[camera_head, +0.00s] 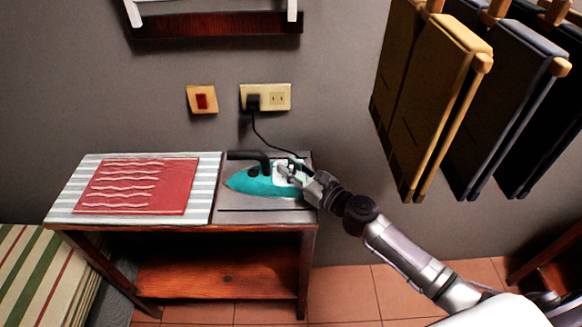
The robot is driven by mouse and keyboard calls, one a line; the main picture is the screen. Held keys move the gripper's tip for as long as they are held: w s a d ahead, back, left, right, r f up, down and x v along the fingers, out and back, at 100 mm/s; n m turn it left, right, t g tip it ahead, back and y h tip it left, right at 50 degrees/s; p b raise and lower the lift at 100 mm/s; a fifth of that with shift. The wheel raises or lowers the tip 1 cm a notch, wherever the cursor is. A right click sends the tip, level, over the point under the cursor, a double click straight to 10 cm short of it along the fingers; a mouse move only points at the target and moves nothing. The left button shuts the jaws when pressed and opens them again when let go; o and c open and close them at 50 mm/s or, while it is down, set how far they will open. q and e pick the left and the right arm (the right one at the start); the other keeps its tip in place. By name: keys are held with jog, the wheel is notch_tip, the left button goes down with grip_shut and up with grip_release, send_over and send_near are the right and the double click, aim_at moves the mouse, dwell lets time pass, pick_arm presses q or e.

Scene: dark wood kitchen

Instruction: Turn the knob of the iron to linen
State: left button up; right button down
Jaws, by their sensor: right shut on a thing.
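The iron (255,183) is teal with a black handle and a pale rear part. It stands on the grey plate (265,210) at the right end of the ironing table, with its tip to the left. My right gripper (290,172) reaches in from the right and is shut at the iron's pale rear part, where the knob appears to be. The gripper hides the knob, and its markings are too small to read. My left gripper is not in view.
A red cloth (135,187) lies on the striped board at the left. The iron's black cord (258,128) runs up to the wall socket (278,97). Trousers hang on wooden hangers (430,90) at the upper right, above my right arm.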

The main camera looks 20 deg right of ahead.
jog(key=shift+a+r+m+t+h+p, duration=0.15)
jog(key=shift+m+t+h+p, duration=0.45)
jog(key=shift+m+h+p, duration=0.6)
jog(key=shift+h, duration=0.7)
jog(key=shift+m+t+h+p, duration=0.45)
jog(key=shift+m+h, duration=0.55)
jog(key=shift+h, duration=0.2)
jog(key=h, duration=0.1)
jog(key=m+h, duration=0.2)
jog(key=shift+f+h+b, duration=0.25)
jog(key=shift+h+b, duration=0.1)
jog(key=shift+h, duration=0.05)
jog(key=shift+m+g+h+b, duration=0.25)
jog(key=shift+m+h+b, duration=0.55)
jog(key=shift+m+h, duration=0.65)
jog(key=shift+h, duration=0.45)
jog(key=shift+r, duration=0.1)
jog(key=c, duration=0.9)
grip_release()
